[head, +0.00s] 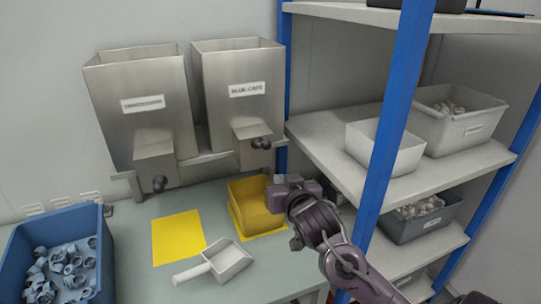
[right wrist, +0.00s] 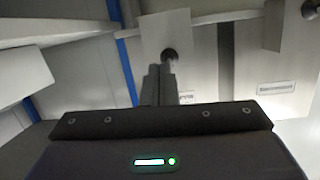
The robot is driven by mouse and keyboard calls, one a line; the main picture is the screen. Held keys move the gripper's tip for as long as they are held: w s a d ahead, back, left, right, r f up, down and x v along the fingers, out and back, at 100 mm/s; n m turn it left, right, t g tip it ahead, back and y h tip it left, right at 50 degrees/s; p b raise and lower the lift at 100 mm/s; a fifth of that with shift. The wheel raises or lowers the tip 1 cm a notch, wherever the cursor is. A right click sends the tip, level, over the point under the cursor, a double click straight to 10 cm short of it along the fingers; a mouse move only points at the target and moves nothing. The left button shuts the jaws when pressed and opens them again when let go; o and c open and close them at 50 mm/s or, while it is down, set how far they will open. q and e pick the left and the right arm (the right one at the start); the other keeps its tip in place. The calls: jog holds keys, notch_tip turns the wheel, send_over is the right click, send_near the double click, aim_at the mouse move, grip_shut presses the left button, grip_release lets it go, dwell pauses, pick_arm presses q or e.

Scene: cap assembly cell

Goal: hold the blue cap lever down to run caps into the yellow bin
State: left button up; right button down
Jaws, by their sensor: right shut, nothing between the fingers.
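The right steel hopper (head: 242,110) has a label that reads "BLUE CAPS". Its lever shows as a dark round knob (head: 262,143) at the front of the spout box. The yellow bin (head: 252,208) stands on the table below that spout; no caps show in it. My right gripper (head: 281,181) is at the bin's right edge, below and right of the knob. In the right wrist view my fingers (right wrist: 160,72) are shut and empty. The dark knob (right wrist: 170,54) appears just beyond their tips; I cannot tell whether they touch. My left gripper is out of view.
A second hopper (head: 140,100) with its own dark knob (head: 160,184) stands left. A yellow mat (head: 178,238), a white scoop (head: 228,262) and a blue crate of caps (head: 100,245) are on the table. A blue shelf post (head: 395,110) and shelves with bins stand right, close to my arm.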

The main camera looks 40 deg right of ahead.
aim_at(263, 145)
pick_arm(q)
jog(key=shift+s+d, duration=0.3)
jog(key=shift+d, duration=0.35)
pick_arm(e)
notch_tip(263, 145, up, 10)
jog(key=m+t, duration=0.1)
jog(key=t, duration=0.2)
jog(key=shift+s+d+r+h, duration=0.2)
jog(key=shift+d+h, duration=0.1)
jog(key=shift+d, duration=0.1)
jog(key=shift+w, duration=0.1)
